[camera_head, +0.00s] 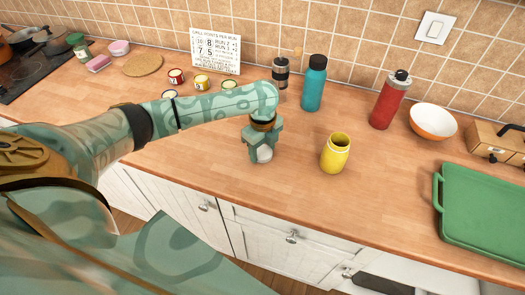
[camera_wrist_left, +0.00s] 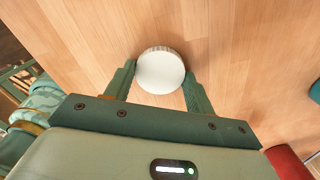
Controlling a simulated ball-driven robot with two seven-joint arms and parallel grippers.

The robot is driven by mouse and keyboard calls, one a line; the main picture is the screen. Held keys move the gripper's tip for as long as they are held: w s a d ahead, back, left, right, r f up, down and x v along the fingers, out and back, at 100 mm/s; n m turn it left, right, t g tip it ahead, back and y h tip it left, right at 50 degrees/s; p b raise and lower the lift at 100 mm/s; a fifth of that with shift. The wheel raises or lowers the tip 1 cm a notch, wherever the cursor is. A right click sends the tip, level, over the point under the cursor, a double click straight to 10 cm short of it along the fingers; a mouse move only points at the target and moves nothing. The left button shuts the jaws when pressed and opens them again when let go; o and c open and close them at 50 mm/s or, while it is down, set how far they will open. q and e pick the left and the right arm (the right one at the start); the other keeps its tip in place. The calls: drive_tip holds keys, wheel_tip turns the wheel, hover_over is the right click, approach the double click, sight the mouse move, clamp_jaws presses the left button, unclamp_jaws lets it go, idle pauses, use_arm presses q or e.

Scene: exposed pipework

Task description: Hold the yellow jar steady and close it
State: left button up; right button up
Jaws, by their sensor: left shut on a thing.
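The jar is not seen in the left wrist view. My right gripper is not in view.
A teal bottle (camera_head: 313,84), a red bottle (camera_head: 390,100) and a white-orange bowl (camera_head: 433,121) stand behind the jar. A green tray (camera_head: 485,215) lies at the right. Small tins (camera_head: 201,82) stand behind my arm. The counter between lid and jar is clear.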

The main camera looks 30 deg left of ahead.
sight(263, 152)
use_arm(q)
drive_tip(key=shift+r+p, duration=0.3)
drive_tip(key=shift+r, duration=0.25)
wheel_tip(263, 152, up, 3)
drive_tip(key=shift+w+f+p, duration=0.1)
drive_tip(key=shift+f+p, duration=0.1)
drive_tip(key=shift+p, duration=0.4)
drive_tip(key=s+d+r+p, duration=0.6)
drive_tip(key=s+d+r, duration=0.2)
drive_tip(key=s, duration=0.3)
drive_tip(key=shift+s+d+r, duration=0.15)
drive_tip(key=shift+d+r, duration=0.2)
drive_tip(key=shift+r, duration=0.3)
